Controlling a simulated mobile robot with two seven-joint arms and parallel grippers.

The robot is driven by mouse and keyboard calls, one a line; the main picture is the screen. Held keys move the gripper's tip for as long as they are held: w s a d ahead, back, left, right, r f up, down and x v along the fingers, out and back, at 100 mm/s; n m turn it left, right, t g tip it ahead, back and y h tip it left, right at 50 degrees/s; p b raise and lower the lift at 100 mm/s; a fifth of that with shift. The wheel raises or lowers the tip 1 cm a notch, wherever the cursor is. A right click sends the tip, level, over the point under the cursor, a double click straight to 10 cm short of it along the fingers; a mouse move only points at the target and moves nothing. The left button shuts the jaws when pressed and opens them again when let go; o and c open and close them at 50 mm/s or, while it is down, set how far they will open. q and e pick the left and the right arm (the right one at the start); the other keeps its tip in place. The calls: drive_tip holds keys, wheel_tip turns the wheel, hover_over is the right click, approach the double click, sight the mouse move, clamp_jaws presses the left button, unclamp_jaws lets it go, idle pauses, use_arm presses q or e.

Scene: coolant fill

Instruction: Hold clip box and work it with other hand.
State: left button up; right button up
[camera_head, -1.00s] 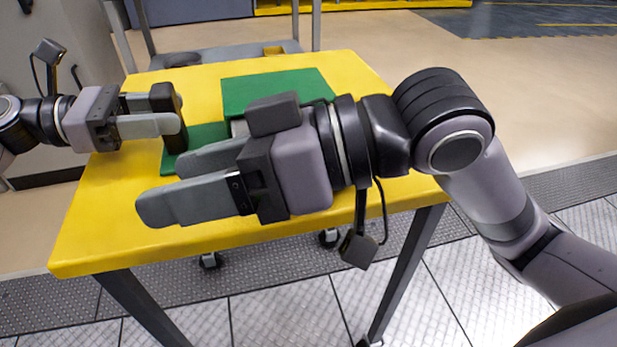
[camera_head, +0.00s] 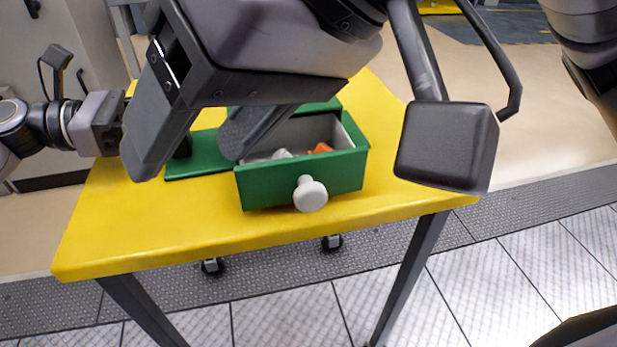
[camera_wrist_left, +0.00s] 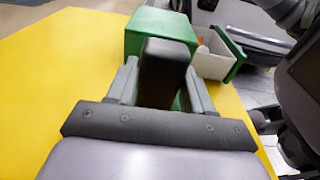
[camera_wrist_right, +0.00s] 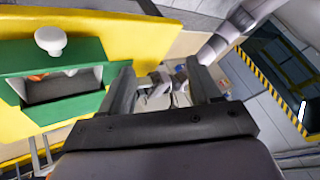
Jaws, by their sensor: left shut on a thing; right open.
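The green clip box (camera_head: 325,106) sits on the yellow table, with its drawer (camera_head: 345,172) pulled out towards me. The drawer has a white knob (camera_head: 310,194) and holds white and orange items. A green base plate (camera_head: 205,158) extends left from the box, with a dark upright handle (camera_wrist_left: 165,65) on it. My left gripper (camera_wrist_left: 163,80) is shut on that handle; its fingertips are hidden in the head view. My right gripper (camera_head: 190,155) is open and empty, above and left of the drawer, covering part of the box. The drawer also shows in the right wrist view (camera_wrist_right: 80,108).
The yellow table (camera_head: 120,235) has clear room in front and at the left. A grey cabinet (camera_head: 35,90) stands at the far left. The floor beyond the table's right edge is open.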

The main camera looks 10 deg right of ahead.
sight(312, 190)
drive_tip(key=d+m+t+h, duration=0.1)
drive_tip(key=d+m+h, duration=0.5)
drive_tip(key=d+h, duration=0.15)
drive_tip(key=x, duration=1.2)
drive_tip(key=shift+w+d+f, duration=0.15)
drive_tip(key=shift+w+d, duration=0.1)
drive_tip(key=shift+w, duration=0.05)
